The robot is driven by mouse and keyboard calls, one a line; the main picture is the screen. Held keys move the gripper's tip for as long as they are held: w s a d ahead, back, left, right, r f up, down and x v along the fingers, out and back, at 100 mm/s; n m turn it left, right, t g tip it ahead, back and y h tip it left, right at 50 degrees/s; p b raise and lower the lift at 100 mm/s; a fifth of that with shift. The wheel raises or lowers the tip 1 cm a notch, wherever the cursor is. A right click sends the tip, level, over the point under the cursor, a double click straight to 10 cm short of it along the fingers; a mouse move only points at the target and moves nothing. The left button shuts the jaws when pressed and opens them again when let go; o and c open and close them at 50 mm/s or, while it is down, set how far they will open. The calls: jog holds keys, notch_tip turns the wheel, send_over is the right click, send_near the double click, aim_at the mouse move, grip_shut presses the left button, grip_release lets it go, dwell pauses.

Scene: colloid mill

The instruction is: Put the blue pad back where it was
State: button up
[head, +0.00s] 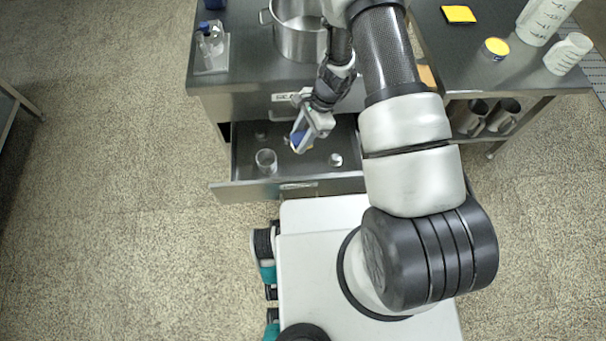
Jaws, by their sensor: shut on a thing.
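My gripper (303,138) is inside or just above the open drawer (225,192) below the bench top. The gripper hides the rest of the pad. I cannot tell whether the pad touches the drawer floor.
The drawer also holds a clear glass beaker (266,161) and small metal pieces, one (336,160) right of the gripper. On the bench stand a steel pot (298,35) and a tray (212,68) with a blue-capped bottle. A yellow pad (459,14) lies at the right.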

jog(key=f+m+b, duration=0.1)
jog(key=f, duration=0.3)
jog(key=f+m+t+b, duration=0.1)
jog(key=f, duration=0.2)
jog(key=w+d+f+m+b, duration=0.1)
jog(key=f, duration=0.3)
jog(key=shift+f+b, duration=0.35)
jog(key=shift+b, duration=0.05)
jog(key=shift+f+b, duration=0.55)
jog(key=shift+f, duration=1.7)
jog(key=shift+f, duration=0.1)
jog(key=o, duration=0.5)
jog(key=shift+f, duration=0.1)
jog(key=o, duration=0.4)
jog(key=shift+a, duration=0.1)
jog(key=shift+o, duration=0.2)
jog(key=shift+r, duration=0.2)
